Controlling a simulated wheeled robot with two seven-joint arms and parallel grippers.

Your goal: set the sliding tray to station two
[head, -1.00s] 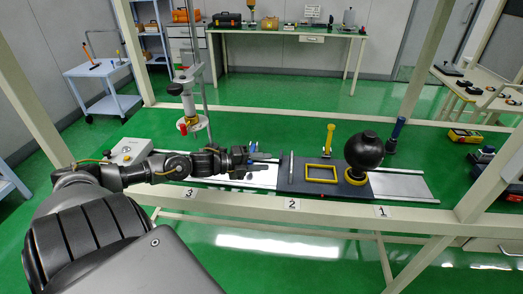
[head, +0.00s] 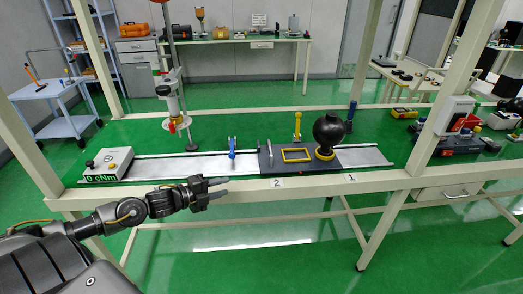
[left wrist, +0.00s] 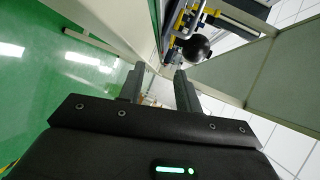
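The sliding tray (head: 275,165) is a dark plate on a long silver rail (head: 200,166) in the head view. It carries a yellow frame (head: 297,161), an upright metal piece and a black ball (head: 329,130) in a yellow ring. It sits behind the stretch of front beam between label 2 (head: 277,183) and label 1 (head: 351,178). Label 3 is not visible. My left gripper (head: 221,188) is open and empty, in front of the beam and left of label 2. Its fingers (left wrist: 158,90) are apart in the left wrist view, where the ball (left wrist: 196,47) also shows. My right gripper is out of view.
A blue upright piece (head: 232,148) stands at the rail left of the tray. A box reading 0 cNm (head: 108,164) is at the rail's left end. A vertical stand (head: 174,100) rises behind. The beam (head: 240,190) lies between my gripper and the rail.

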